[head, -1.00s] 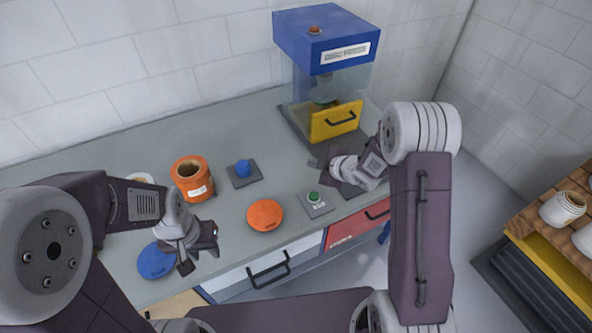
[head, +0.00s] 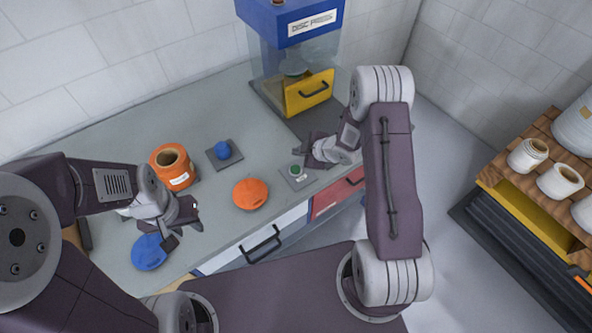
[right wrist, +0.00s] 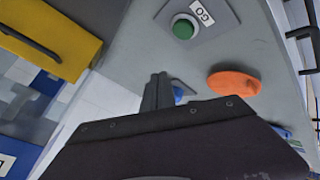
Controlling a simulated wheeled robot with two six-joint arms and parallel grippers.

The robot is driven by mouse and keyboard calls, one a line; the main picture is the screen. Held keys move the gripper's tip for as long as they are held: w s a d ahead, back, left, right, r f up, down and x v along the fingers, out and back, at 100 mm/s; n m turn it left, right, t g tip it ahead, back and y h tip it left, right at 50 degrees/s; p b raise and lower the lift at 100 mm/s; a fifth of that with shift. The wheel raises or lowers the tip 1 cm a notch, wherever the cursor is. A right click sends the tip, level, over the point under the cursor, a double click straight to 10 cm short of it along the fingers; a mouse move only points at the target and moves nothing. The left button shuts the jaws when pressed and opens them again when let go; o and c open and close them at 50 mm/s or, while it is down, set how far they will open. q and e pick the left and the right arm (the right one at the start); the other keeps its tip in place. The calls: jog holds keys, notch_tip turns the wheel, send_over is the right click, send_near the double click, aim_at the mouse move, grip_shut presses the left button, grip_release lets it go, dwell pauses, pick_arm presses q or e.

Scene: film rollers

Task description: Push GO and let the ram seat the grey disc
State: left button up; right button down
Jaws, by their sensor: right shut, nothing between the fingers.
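The blue disc press (head: 296,22) stands at the back of the counter, with clear side panels and a yellow front guard (head: 308,93). A grey ram (head: 293,67) shows inside it, above the guard. I cannot make out the grey disc; the guard hides the press bed. The green GO button (head: 296,169) sits on a grey plate; it also shows at the top of the right wrist view (right wrist: 183,28). My right gripper (head: 308,150) is shut and empty beside the button, apart from it. My left gripper (head: 184,226) is open and empty above the counter's front left.
An orange jar (head: 172,168), a blue knob on a grey plate (head: 223,150), an orange disc (head: 250,194) and a blue disc (head: 149,252) lie on the counter. A wooden-topped stand with rolls (head: 528,155) is at the right. Drawers (head: 262,243) line the counter front.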

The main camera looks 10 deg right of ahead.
aim_at(298, 170)
notch_tip(298, 170, down, 7)
jog(key=b, duration=0.5)
jog(key=shift+w+a+r, duration=0.1)
jog(key=shift+w, duration=0.05)
jog(key=shift+f, duration=0.25)
dwell(1.3)
jog(key=shift+f+b, duration=0.35)
jog(key=shift+b, duration=0.2)
